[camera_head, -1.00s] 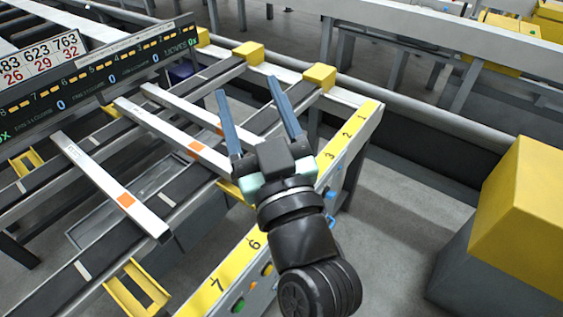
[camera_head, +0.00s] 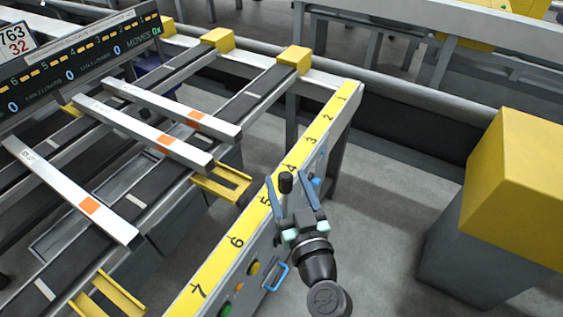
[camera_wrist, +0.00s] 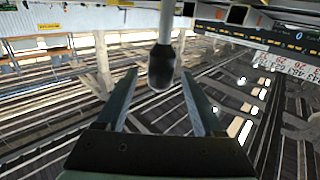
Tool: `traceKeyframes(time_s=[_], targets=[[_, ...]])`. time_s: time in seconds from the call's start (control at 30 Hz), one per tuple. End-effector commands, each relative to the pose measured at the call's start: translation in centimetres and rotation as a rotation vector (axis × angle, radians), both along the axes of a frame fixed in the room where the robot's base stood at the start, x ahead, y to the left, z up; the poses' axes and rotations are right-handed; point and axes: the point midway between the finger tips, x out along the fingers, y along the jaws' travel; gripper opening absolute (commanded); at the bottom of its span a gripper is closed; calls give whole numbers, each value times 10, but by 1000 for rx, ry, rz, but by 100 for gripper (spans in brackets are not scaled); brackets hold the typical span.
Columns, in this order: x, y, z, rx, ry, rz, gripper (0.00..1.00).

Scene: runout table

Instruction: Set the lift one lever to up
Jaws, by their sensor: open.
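A lever with a black knob (camera_head: 286,182) stands at the side panel of the runout table, by the yellow number strip. Its label is not readable, so I cannot tell by name whether it is lift one. In the wrist view the lever's black knob (camera_wrist: 161,70) hangs on a grey shaft at the upper middle. My gripper (camera_head: 294,180) is open, with its two blue-grey fingers around the knob in the head view. In the wrist view my gripper (camera_wrist: 160,76) has one finger on each side of the knob, with gaps showing; it is not shut on it.
The yellow number strip (camera_head: 237,242) runs along the table edge. Below it are a blue handle (camera_head: 275,277), a yellow button (camera_head: 254,268) and a green button (camera_head: 226,308). White bars with orange marks (camera_head: 89,206) lie across the table. A yellow-topped block (camera_head: 520,190) stands right; floor between is clear.

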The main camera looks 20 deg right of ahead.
Motion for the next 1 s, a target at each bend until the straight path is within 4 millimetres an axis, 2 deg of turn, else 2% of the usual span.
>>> traceKeyframes(time_s=[0.1, 0.3, 0.7, 1.0], targets=[[21, -2, 2, 0, -2, 1, 69], [42, -5, 1, 1, -2, 0, 69], [47, -5, 0, 0, -1, 0, 69], [47, -5, 0, 0, -1, 1, 15]])
